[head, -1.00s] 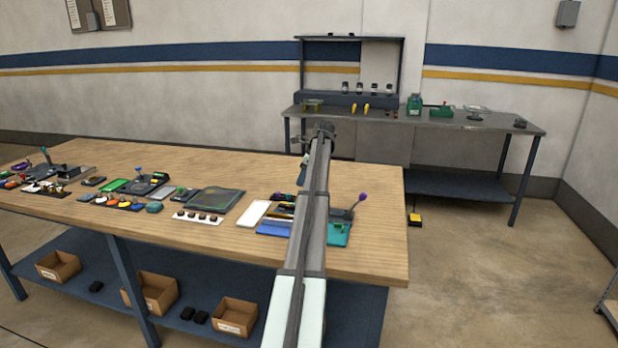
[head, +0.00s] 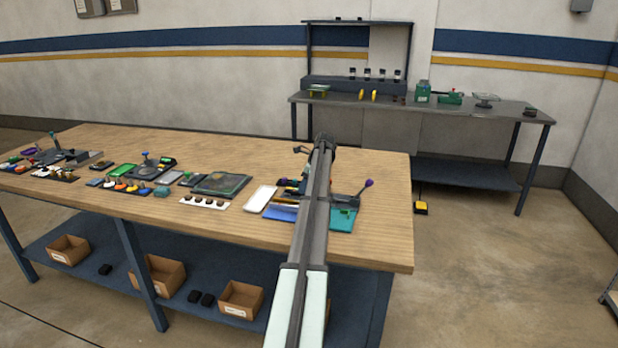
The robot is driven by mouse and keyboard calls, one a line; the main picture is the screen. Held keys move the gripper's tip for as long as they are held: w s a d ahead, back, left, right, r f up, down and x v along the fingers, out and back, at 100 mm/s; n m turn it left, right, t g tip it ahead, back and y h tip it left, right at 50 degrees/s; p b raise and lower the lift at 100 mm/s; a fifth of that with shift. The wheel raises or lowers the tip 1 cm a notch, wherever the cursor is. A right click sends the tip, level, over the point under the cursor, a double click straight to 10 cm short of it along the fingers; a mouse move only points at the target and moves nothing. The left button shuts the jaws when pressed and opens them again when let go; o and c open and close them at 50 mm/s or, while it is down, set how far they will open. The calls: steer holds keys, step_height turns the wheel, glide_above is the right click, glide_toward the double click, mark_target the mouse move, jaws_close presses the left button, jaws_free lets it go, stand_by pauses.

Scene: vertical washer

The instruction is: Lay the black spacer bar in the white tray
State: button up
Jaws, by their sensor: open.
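The white tray (head: 261,199) is a small pale flat rectangle on the wooden workbench, left of my arm. Several dark and coloured pieces lie between it and my arm. I cannot tell which of them, if any, is the black spacer bar; my arm hides part of that area. My gripper (head: 301,150) is at the far end of my outstretched arm, small in the head view, beyond the tray and to its right. It is open, and I see nothing held in it.
A white strip (head: 205,203) with dark round pieces lies left of the white tray. The bench's right end (head: 385,240) is clear. A grey bench (head: 460,112) stands behind.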

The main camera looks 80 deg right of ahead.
steer(key=shift+x, duration=1.3)
steer(key=shift+c, duration=0.2)
jaws_close()
steer(key=shift+r, duration=0.25)
steer(key=shift+r, duration=2.3)
